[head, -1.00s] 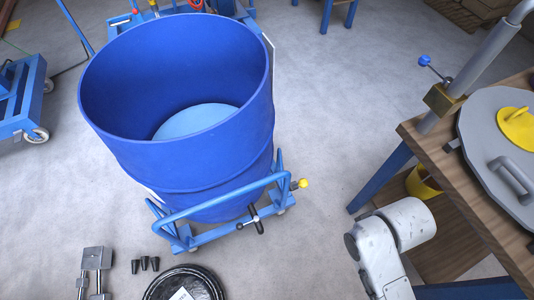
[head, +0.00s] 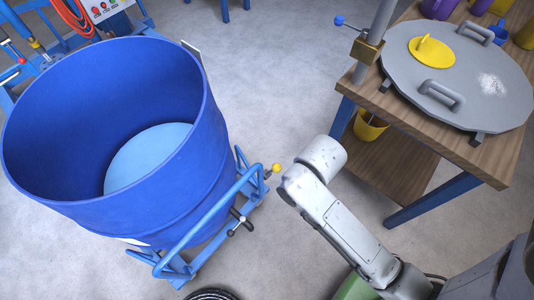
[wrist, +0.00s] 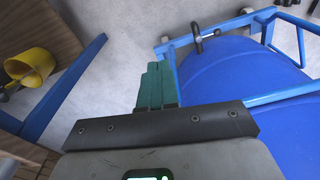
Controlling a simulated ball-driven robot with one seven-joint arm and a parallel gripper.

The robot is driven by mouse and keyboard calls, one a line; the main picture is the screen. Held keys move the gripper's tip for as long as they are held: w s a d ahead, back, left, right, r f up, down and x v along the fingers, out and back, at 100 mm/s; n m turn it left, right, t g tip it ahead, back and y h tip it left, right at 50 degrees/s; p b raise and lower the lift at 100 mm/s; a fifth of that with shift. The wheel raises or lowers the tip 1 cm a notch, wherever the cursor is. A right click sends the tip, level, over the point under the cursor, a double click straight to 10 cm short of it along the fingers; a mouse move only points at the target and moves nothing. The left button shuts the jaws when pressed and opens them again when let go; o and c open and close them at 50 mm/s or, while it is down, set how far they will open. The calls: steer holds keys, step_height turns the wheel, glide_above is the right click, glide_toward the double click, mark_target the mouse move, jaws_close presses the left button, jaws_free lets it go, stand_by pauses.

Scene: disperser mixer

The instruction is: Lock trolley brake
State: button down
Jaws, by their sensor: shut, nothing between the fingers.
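The blue trolley (head: 205,215) stands on the floor under a large open blue drum (head: 120,190). A lever with a black grip (head: 240,222) sits on its near side, and a yellow knob (head: 276,168) is at its right end. I cannot tell which of them is the brake. In the wrist view, the trolley frame (wrist: 240,98) crosses in front of the drum, and the black-gripped lever (wrist: 203,38) shows at the top. My gripper (wrist: 157,85) has green fingers, shut and empty, apart from the lever. The fingertips are not distinguishable in the head view.
A wooden table (head: 450,142) with blue legs stands at the right, carrying a grey lid (head: 460,80). A yellow bucket (head: 369,127) is on its lower shelf. A round black object (head: 211,295) lies at the bottom edge.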

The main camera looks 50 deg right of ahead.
steer(key=w+d+r+m+g+p, duration=0.1)
steer(key=w+r+m+p, duration=0.5)
steer(key=w, duration=0.6)
steer(key=w+d+r+m+g+p, duration=0.2)
steer(key=w+d+r+m+p, duration=0.1)
steer(key=w+r+m+p, duration=0.4)
steer(key=w+r+m, duration=0.1)
steer(key=w+m, duration=0.2)
steer(key=w, duration=0.2)
steer(key=shift+d+r, duration=0.2)
steer(key=shift+r, duration=0.2)
